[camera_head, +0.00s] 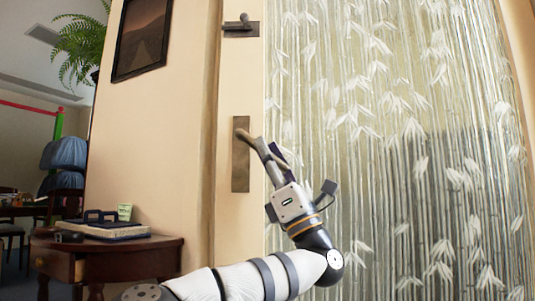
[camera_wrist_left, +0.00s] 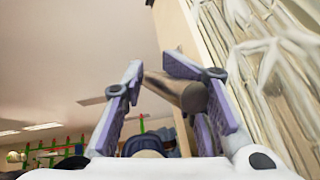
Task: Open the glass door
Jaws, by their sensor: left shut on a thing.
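The glass door (camera_head: 390,130), with a frosted bamboo pattern, fills the right half of the head view; its patterned face also shows at the right of the left wrist view (camera_wrist_left: 270,50). Its handle (camera_head: 243,134) is a dark lever on a tall brown plate, with a separate latch (camera_head: 241,25) above. My left gripper (camera_head: 264,150) is at the handle, its fingers shut on the lever. In the left wrist view the handle (camera_wrist_left: 178,88) lies between the two fingers (camera_wrist_left: 165,78). Whether the door stands slightly ajar I cannot tell. My right gripper is not in view.
A wooden side table (camera_head: 105,257) with books or boxes (camera_head: 103,229) on it stands left of the door. A framed picture (camera_head: 142,38) hangs on the wall above. A blue chair (camera_head: 63,160) and a hanging plant (camera_head: 82,48) are farther left.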

